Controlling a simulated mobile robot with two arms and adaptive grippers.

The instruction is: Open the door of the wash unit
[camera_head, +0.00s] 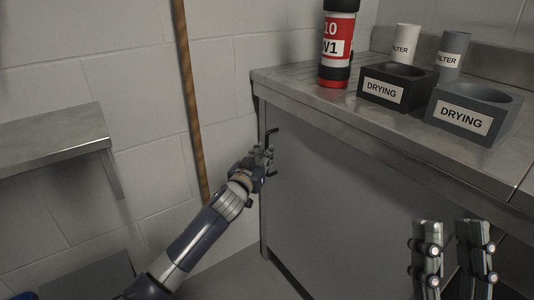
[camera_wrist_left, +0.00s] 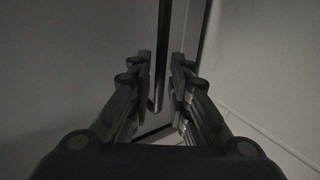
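The wash unit is taken to be the steel cabinet whose grey front door (camera_head: 345,195) faces me; the door looks shut. A dark bar handle (camera_head: 271,132) stands out at the door's left edge. My left gripper (camera_head: 265,155) is at this handle and partly hides it. In the left wrist view the dark upright bar of the handle (camera_wrist_left: 162,55) lies between the spread fingers of my left gripper (camera_wrist_left: 160,82), with gaps visible beside it. My right gripper (camera_head: 451,225) is low at the right, its fingers apart and nothing seen between them, in front of the cabinet.
On the steel top (camera_head: 300,88) stand a red and black bottle (camera_head: 338,45), two dark holders marked DRYING (camera_head: 383,93) and two filter cylinders (camera_head: 405,42). A steel shelf (camera_head: 50,140) is at the left. A brown pole (camera_head: 188,95) runs up the wall.

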